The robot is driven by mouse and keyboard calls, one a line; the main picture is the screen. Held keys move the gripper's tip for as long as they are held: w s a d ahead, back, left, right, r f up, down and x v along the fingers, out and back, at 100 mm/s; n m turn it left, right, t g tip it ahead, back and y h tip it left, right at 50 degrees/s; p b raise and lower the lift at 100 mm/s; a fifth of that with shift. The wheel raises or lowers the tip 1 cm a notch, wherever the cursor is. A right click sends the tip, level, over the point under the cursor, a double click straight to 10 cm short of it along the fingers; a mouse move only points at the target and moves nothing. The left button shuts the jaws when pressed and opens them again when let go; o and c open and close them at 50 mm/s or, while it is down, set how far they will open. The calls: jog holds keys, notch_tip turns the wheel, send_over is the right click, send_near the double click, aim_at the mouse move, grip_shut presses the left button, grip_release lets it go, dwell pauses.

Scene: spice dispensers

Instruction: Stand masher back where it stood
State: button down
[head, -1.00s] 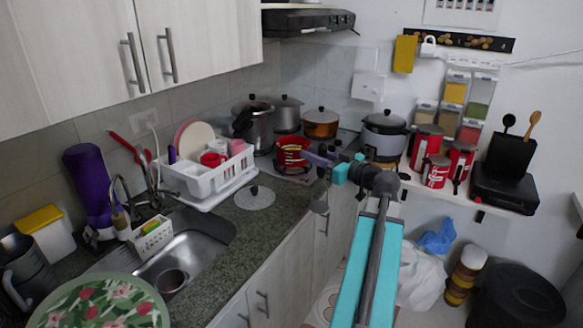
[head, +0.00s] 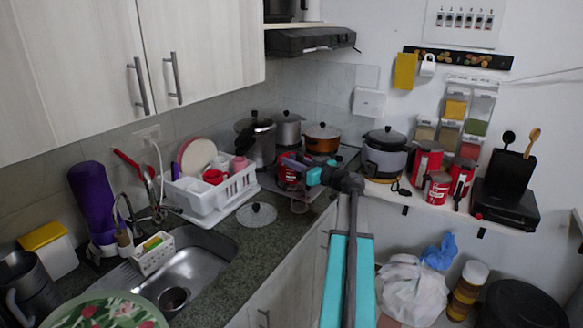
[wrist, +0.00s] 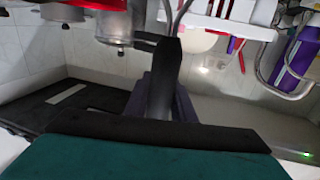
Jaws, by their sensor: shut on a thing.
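My gripper (head: 293,164) reaches over the counter at the stove end, just right of the dish rack. Its purple fingers also show in the wrist view (wrist: 178,103), closed on a long black handle (wrist: 163,80), which looks like the masher's. Thin metal rods (wrist: 183,14) run on from the handle's far end and leave the picture at the top. In the head view I cannot make out the masher against the gripper and the stove clutter. Its lower end is hidden.
A red container (head: 288,178) stands close below my gripper, partly hidden. The white dish rack (head: 208,194) is to the left and an orange pot (head: 322,140) behind. A glass lid (head: 257,214) lies on the counter (head: 235,243). A purple bottle (head: 92,197) stands beyond the sink.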

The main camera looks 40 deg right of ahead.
dwell(0.3)
jog(key=shift+w+d+f+p, duration=0.1)
jog(key=shift+w+f+p, duration=0.2)
jog(key=shift+f, duration=0.6)
jog(key=shift+w+d+f+p, duration=0.1)
jog(key=shift+w+f+p, duration=0.2)
jog(key=shift+f, duration=0.6)
jog(key=c, duration=1.5)
grip_release()
jog(key=shift+f, duration=0.1)
jog(key=s+b, duration=0.3)
jog(key=s, duration=0.9)
jog(key=shift+d, duration=0.2)
jog(key=shift+s, duration=0.1)
